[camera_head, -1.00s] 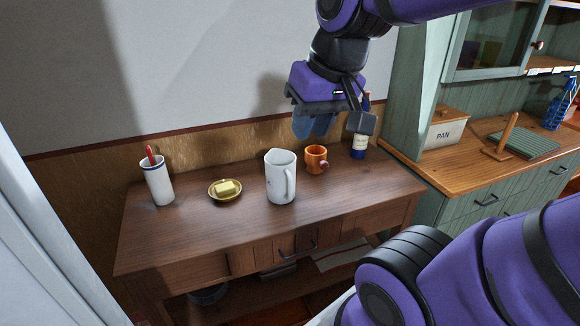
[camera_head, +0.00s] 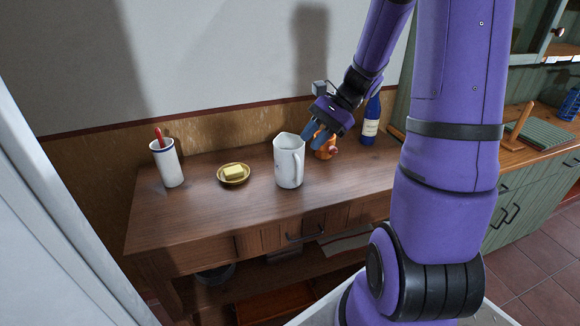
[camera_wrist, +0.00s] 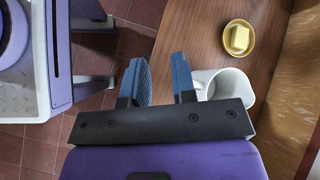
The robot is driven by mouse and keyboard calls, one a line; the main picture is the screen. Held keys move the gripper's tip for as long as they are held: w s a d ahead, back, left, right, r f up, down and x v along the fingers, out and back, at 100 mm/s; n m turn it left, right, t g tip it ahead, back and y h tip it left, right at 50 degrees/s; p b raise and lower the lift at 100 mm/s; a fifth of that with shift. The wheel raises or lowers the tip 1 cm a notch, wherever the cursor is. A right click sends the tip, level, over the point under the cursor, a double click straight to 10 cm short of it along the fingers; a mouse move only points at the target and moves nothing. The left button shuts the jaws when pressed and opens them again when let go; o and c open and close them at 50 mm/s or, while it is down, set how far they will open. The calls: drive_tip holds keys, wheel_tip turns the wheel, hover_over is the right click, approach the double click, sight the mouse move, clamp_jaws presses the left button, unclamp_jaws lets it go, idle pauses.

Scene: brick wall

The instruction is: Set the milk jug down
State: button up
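The white milk jug (camera_head: 288,163) stands upright on the brown wooden table (camera_head: 215,213), its handle on the right side. My gripper (camera_head: 314,133) is just right of the jug near its rim, angled down to the left. In the wrist view my gripper (camera_wrist: 160,78) is open with nothing between its two blue fingers. The jug (camera_wrist: 236,82) lies right of the fingers there, and its handle is close to the right finger. I cannot tell whether they touch.
A yellow dish (camera_head: 233,180) with butter and a white cup (camera_head: 168,165) holding something red stand left of the jug. An orange mug (camera_head: 327,152) is partly hidden behind my gripper. A blue bottle (camera_head: 370,125) stands farther right. The table's front left is clear.

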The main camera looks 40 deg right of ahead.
sight(298, 184)
drive_tip(key=w+d+f+m+t+y, duration=0.25)
drive_tip(key=d+f+m+t, duration=0.25)
drive_tip(key=d+f+m, duration=0.5)
drive_tip(key=shift+n, duration=0.8)
drive_tip(key=shift+s+f+x, duration=0.2)
drive_tip(key=shift+f+x, duration=0.05)
drive_tip(key=shift+x, duration=1.7)
drive_tip(key=shift+s+f+x, duration=0.15)
drive_tip(key=shift+f+x, duration=0.1)
drive_tip(key=shift+x, duration=1.7)
drive_tip(key=shift+s+f+x, duration=0.2)
drive_tip(key=shift+f+x, duration=0.05)
drive_tip(key=shift+x, duration=1.7)
drive_tip(key=shift+d, duration=0.1)
clamp_jaws()
